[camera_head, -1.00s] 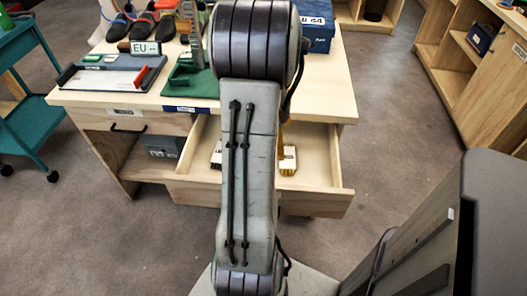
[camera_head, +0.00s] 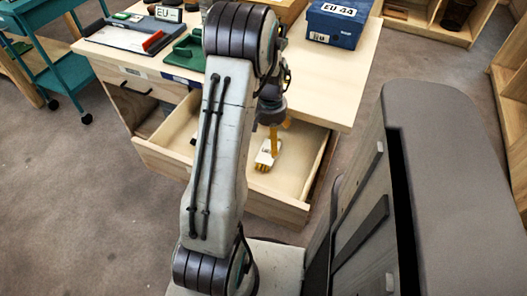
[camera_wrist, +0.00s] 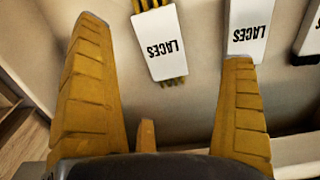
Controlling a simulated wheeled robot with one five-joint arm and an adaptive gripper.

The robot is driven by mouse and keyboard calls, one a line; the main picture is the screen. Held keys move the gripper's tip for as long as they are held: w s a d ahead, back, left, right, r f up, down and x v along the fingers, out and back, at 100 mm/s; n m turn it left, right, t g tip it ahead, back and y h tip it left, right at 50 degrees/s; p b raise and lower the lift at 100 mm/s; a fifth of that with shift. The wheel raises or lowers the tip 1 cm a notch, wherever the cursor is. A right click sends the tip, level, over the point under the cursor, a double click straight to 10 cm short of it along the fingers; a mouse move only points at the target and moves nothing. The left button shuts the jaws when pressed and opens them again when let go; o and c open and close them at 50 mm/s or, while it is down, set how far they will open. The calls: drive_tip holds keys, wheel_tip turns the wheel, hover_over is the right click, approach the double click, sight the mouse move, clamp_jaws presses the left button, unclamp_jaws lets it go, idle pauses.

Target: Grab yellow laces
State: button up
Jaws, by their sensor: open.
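The yellow laces (camera_wrist: 172,81) show in the wrist view as yellow strands in a white band marked LACES, lying on the drawer floor. They lie between and beyond the fingertips of my gripper (camera_wrist: 163,50). My gripper has yellow ribbed fingers spread wide, with nothing between them touching. My arm hides part of the drawer.
A second LACES band (camera_wrist: 243,28) lies right of the yellow one, partly behind my right finger; its lace colour is hidden. A dark bundle (camera_wrist: 308,58) is at the right edge. The drawer wall (camera_wrist: 290,150) is close. A blue box (camera_head: 337,24) stands on the desk.

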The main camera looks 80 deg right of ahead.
sight(268, 153)
drive_tip(key=shift+s+f+b, duration=0.2)
drive_tip(key=shift+f+b, duration=0.1)
drive_tip(key=shift+f, duration=1.65)
drive_tip(key=shift+s+f+b, duration=0.2)
drive_tip(key=shift+f+b, duration=0.05)
drive_tip(key=shift+f, duration=1.65)
drive_tip(key=shift+c, duration=0.4)
drive_tip(key=c, duration=0.8)
drive_tip(key=shift+c, duration=0.2)
drive_tip(key=shift+r, duration=0.2)
